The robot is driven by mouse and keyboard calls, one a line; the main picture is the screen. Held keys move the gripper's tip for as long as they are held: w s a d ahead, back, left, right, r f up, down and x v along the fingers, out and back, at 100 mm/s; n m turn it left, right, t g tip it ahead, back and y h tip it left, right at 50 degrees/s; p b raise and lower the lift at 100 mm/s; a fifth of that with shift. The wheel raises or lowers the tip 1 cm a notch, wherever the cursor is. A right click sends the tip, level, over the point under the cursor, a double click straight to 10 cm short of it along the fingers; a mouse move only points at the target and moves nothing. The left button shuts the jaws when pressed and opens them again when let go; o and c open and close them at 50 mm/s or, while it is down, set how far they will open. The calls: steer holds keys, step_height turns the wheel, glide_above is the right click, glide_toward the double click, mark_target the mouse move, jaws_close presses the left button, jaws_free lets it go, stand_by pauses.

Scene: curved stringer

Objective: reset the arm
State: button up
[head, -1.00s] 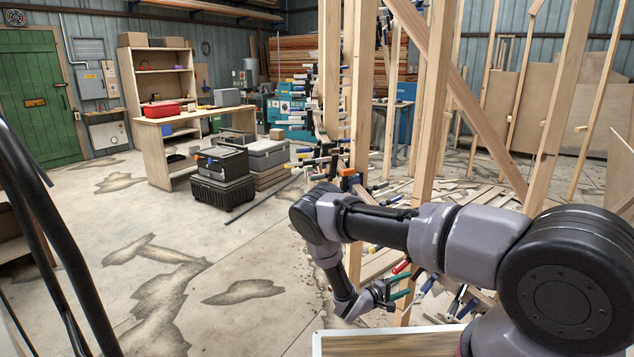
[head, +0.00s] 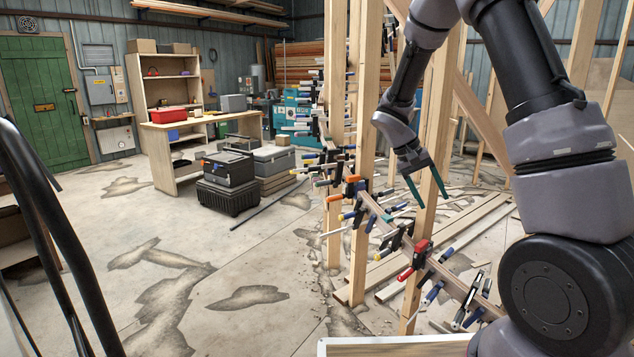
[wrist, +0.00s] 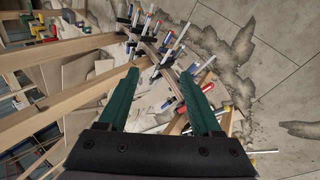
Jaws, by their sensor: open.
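My gripper (head: 427,185) is open and empty, with its two green fingers pointing down. In the head view it hangs from my raised arm, right of centre, in front of the wooden posts and above the row of clamps. In the wrist view my gripper (wrist: 160,95) shows its two green fingers spread apart with nothing between them. The curved stringer (head: 375,205) runs below and to the left of the gripper, with many clamps along it. It also shows beyond the fingers in the wrist view (wrist: 150,40).
Upright wooden posts (head: 365,150) stand close to my gripper. Loose boards (head: 465,225) lie on the floor behind. Black tool cases (head: 227,180) and a workbench (head: 160,155) stand at the left. The concrete floor (head: 120,225) at the left is open.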

steer(key=s+a+r+t+y, duration=0.2)
steer(key=s+r+t+y, duration=0.2)
steer(key=s+r, duration=0.6)
steer(key=s+a+r+m+t+y, duration=0.1)
steer(key=s+a+r+t+y, duration=0.2)
steer(key=s+r, duration=0.8)
step_height(320, 180, up, 2)
steer(key=shift+s+r+t+y, duration=0.1)
steer(key=shift+s+t+y, duration=0.2)
steer(key=shift+t+y, duration=0.3)
